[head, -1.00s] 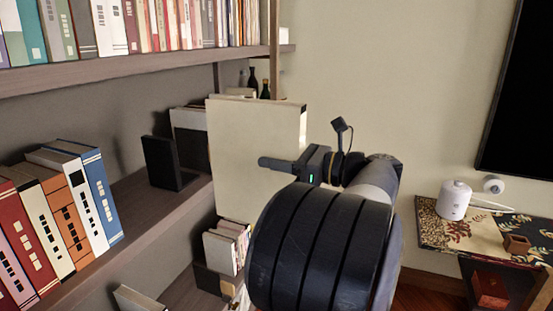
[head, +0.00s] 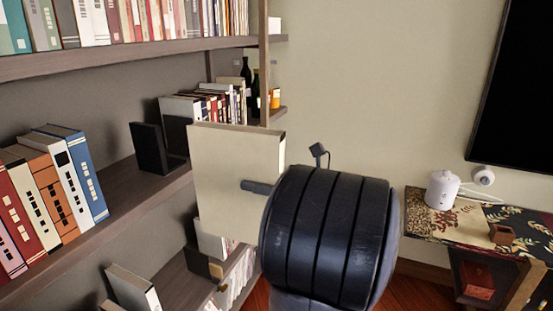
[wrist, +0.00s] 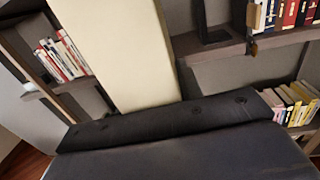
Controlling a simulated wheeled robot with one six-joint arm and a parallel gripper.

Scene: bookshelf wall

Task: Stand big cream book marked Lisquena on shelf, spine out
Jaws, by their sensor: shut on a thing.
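The big cream book (head: 232,165) is upright in the head view, in front of the shelf's right end, with its broad plain face toward me. In the wrist view the cream book (wrist: 118,50) rises from behind the dark gripper body. My gripper (head: 257,187) is shut on the book near its right edge; one dark finger lies across its face, and my dark arm link hides the rest. No lettering on the book can be read. The middle shelf (head: 125,195) holds a black bookend (head: 150,150) with bare board on its left.
A row of coloured books (head: 50,195) stands at the left of the middle shelf. More books (head: 205,105) and dark bottles stand behind the cream book. Lower shelves hold leaning books (head: 133,288). A side table (head: 430,225) with a white jar (head: 442,190) is at right.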

